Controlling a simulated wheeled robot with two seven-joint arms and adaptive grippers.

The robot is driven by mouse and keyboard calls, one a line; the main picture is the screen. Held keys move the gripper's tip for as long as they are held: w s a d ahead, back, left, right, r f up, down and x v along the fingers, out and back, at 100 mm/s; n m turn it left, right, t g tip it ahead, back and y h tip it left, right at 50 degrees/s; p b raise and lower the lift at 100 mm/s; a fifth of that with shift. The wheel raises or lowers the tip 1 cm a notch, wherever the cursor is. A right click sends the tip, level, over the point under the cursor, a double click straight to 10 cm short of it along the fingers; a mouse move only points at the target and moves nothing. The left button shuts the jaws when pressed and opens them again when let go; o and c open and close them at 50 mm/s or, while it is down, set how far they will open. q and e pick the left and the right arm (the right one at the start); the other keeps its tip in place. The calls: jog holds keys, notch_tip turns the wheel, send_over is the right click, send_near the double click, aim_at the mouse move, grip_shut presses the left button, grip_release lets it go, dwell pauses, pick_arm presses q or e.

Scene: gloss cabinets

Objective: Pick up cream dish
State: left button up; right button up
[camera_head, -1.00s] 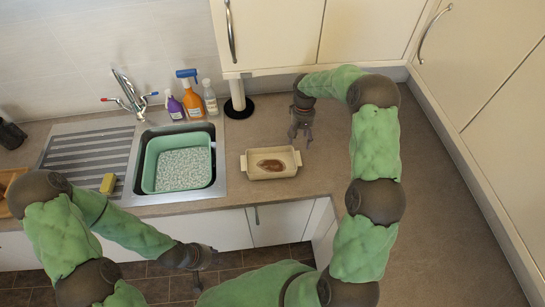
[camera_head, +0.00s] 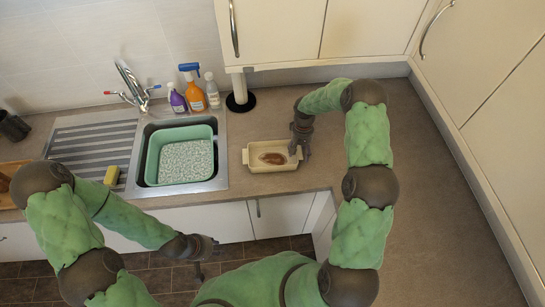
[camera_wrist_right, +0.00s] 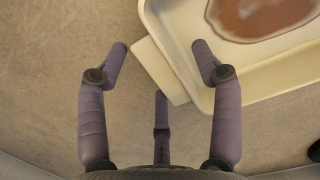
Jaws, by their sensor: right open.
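The cream dish (camera_head: 258,163) is a rectangular dish with a handle tab at each end and a brown patch inside. It sits on the counter just right of the sink. My right gripper (camera_head: 300,153) is at the dish's right end, above its handle. In the right wrist view the open right gripper (camera_wrist_right: 160,60) has its fingers either side of the cream handle tab (camera_wrist_right: 160,70), with one finger overlapping the dish's rim. The dish (camera_wrist_right: 190,85) is partly cut off there. My left gripper (camera_head: 208,247) hangs low in front of the cabinets, away from the dish; its fingers are too small to judge.
The sink holds a green basin (camera_head: 153,160). Bottles (camera_head: 193,92) stand behind it, and a paper towel holder (camera_head: 240,95) stands behind the dish. A yellow sponge (camera_head: 112,175) lies on the drainer. The counter to the right (camera_head: 430,200) is clear.

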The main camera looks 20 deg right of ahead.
grip_shut()
jog(key=shift+r, duration=0.1)
